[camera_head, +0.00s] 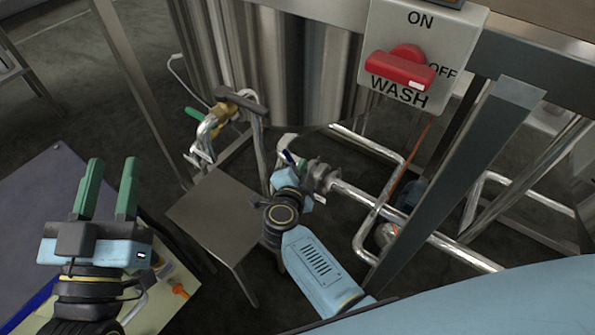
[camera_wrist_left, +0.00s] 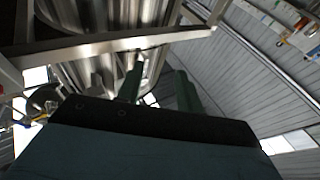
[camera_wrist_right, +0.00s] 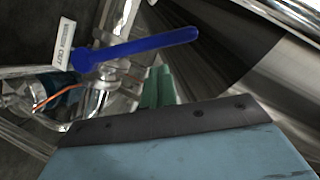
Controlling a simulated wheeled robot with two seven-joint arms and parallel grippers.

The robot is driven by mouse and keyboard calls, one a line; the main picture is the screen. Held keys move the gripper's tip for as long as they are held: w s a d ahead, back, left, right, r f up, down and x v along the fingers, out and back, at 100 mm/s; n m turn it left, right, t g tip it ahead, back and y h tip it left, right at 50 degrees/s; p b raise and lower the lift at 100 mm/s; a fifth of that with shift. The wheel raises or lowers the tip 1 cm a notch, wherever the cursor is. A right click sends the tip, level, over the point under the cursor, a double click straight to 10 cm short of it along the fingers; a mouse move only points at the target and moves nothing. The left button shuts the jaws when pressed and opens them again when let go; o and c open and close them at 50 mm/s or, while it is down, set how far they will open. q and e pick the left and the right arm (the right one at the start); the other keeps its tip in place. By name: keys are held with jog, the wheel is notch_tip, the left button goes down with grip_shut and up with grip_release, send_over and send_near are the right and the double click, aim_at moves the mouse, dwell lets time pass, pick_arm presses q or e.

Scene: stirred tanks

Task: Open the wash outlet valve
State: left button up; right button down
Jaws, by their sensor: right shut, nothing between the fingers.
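A valve with a long blue lever handle (camera_wrist_right: 140,50) sits on a shiny metal pipe in the right wrist view. A bit of the blue handle (camera_head: 289,157) also shows in the head view, by the pipe under the tank. My right gripper (camera_wrist_right: 158,80) is shut and empty, its green fingers just below the lever in the picture; whether they touch it I cannot tell. My left gripper (camera_head: 112,160) is open and empty at the left, away from the valve.
A red switch (camera_head: 404,68) on a WASH plate stands above. A metal stool-like plate (camera_head: 222,212) is left of my right arm. Another valve with a green handle (camera_head: 195,114) is at the tank's left. A grey frame leg (camera_head: 460,180) and pipes crowd the right.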

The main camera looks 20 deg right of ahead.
pick_arm(q)
jog(key=shift+s+r+t+h+b, duration=0.2)
jog(key=shift+s+r+t, duration=0.15)
jog(key=shift+r+t, duration=0.35)
jog(key=shift+s+r+t+h+b, duration=0.2)
jog(key=shift+s+r+t, duration=0.15)
jog(key=shift+r, duration=0.5)
pick_arm(e)
jog(key=shift+w+a+f, duration=0.35)
jog(key=shift+a, duration=0.1)
